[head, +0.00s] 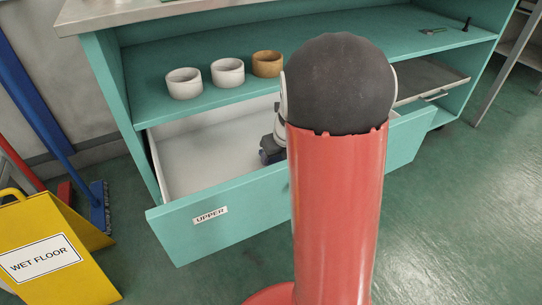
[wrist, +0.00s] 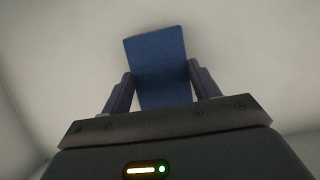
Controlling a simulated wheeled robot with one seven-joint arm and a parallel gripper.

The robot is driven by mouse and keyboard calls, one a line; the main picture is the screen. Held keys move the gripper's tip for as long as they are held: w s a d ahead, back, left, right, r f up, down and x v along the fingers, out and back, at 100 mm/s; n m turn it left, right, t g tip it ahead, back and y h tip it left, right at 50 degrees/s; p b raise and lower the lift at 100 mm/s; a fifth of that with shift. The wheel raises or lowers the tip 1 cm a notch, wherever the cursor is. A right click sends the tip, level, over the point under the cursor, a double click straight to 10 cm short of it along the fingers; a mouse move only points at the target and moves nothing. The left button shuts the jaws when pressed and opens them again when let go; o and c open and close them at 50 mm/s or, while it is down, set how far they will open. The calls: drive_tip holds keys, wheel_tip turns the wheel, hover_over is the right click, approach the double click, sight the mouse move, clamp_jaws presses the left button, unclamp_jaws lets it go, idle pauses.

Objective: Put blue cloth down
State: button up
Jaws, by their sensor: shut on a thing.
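The blue cloth (wrist: 156,50) is between the two fingers of my gripper (wrist: 158,78) in the wrist view and sticks out past the fingertips. My gripper is shut on it, over a plain white surface. In the head view my gripper (head: 269,151) is inside the open drawer (head: 195,180) labelled UPPER, partly hidden behind my own red and black body. The cloth is hard to make out there. How far it is above the drawer floor cannot be told.
Two white cups (head: 184,84) and a brown cup (head: 267,64) stand on the teal shelf (head: 150,62) above the drawer. A yellow wet floor sign (head: 50,245) stands at the lower left. A blue broom (head: 101,205) is beside it. The drawer's left part is clear.

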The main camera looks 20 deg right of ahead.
sight(278, 159)
drive_tip(key=w, duration=0.1)
drive_tip(key=w+f, duration=0.1)
drive_tip(key=w+b, duration=0.1)
drive_tip(key=w, duration=0.1)
drive_tip(key=shift+f, duration=0.35)
drive_tip(key=shift+a, duration=0.1)
drive_tip(key=shift+f, duration=0.15)
drive_tip(key=o, duration=1.1)
drive_tip(key=shift+c, duration=0.2)
drive_tip(key=shift+s+r, duration=0.1)
drive_tip(key=shift+r, duration=0.4)
drive_tip(key=p+v, duration=0.4)
drive_tip(key=v, duration=0.7)
